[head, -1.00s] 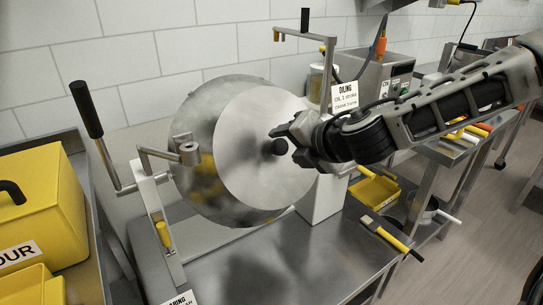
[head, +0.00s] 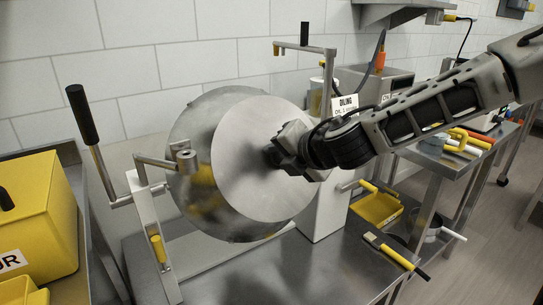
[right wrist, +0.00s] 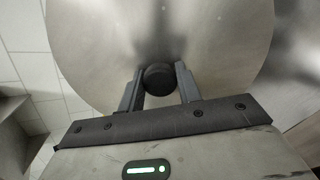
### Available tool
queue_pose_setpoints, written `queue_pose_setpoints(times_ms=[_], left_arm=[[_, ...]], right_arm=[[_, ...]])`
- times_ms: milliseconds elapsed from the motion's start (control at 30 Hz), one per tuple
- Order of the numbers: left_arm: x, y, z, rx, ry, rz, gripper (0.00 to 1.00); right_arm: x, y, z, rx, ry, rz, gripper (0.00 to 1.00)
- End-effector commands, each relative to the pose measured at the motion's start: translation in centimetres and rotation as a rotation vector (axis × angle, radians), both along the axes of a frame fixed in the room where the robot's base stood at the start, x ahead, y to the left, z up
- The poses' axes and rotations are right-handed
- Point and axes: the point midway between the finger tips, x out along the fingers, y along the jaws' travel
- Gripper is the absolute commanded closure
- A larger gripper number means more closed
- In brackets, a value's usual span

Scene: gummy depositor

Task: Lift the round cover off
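The round cover (head: 240,165) is a flat grey metal disc, tilted and seated on the front of a wide metal drum (head: 187,135). A black knob stands at its middle; it shows in the right wrist view (right wrist: 159,78). My right gripper (head: 275,155) is at the knob and hides it in the head view. In the right wrist view its two fingers (right wrist: 159,85) stand open on either side of the knob, close to it; I cannot tell whether they touch it. My left gripper is not in view.
A black-handled crank lever (head: 82,115) stands left of the drum, by yellow bins (head: 40,220). A bent metal arm (head: 305,47) rises behind it. A yellow-handled brush (head: 395,255) lies on the steel table (head: 330,270), whose front is otherwise clear. A yellow tray (head: 378,208) stands at the right.

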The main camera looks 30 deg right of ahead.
Motion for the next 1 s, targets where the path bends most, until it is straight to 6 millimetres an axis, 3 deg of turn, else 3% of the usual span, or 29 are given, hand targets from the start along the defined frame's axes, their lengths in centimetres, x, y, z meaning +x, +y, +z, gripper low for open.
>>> queue_pose_setpoints(times_ms=[800, 1000], left_arm=[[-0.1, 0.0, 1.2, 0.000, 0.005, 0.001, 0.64], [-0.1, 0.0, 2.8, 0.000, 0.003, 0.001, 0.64]], right_arm=[[-2.0, -0.2, 1.4, -0.001, -0.005, 0.000, 1.00], [-3.5, -0.3, 2.7, 0.001, -0.006, -0.001, 1.00]])
